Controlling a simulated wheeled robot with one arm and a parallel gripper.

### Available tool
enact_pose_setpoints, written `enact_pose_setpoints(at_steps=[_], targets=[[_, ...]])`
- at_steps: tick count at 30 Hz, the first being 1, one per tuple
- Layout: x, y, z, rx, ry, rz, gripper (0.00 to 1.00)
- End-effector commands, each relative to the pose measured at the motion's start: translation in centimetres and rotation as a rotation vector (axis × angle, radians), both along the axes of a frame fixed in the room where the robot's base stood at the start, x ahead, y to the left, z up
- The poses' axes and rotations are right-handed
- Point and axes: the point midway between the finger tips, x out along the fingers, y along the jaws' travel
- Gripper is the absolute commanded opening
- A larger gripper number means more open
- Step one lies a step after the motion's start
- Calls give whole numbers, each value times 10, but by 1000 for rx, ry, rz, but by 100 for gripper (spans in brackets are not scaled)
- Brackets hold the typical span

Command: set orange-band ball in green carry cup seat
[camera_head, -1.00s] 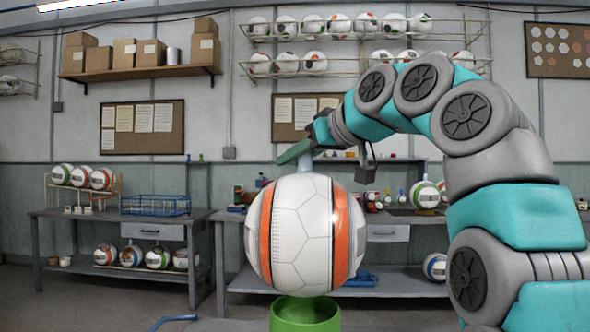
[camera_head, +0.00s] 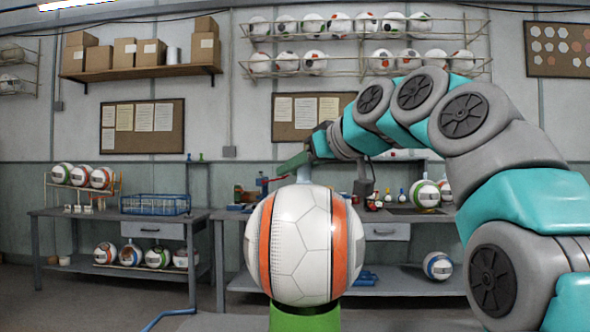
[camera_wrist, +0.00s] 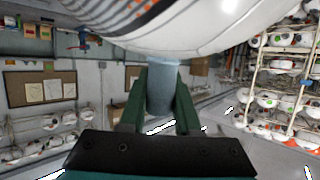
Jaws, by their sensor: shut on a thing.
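The orange-band ball (camera_head: 303,245) is white with two orange bands. I cannot tell whether the ball touches the seat. A blue-grey stem (camera_wrist: 161,90) rises from the ball's top. My gripper (camera_head: 303,165) is shut on that stem above the ball. In the wrist view, both green fingers of my gripper (camera_wrist: 160,100) flank the stem, and the ball (camera_wrist: 165,25) fills the upper middle.
A bench (camera_head: 115,221) at the left holds several balls and a blue wire basket (camera_head: 155,204). Another bench behind the ball holds small items and a green-striped ball (camera_head: 425,194). Wall racks of balls (camera_head: 365,40) hang behind. A blue bent tube (camera_head: 165,317) lies low at left.

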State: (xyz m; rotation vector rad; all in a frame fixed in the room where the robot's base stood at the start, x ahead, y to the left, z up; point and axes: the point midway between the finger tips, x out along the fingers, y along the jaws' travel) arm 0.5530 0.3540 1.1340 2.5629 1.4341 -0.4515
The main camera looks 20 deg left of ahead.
Motion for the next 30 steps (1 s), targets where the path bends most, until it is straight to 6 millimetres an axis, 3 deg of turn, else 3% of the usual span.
enact_pose_setpoints(at_steps=[13,14,21,30], targets=[[0,0,-10,1,-1,0,0],[0,0,-11,1,-1,0,32],[0,0,-10,0,0,0,59],[0,0,-9,-1,1,0,61]])
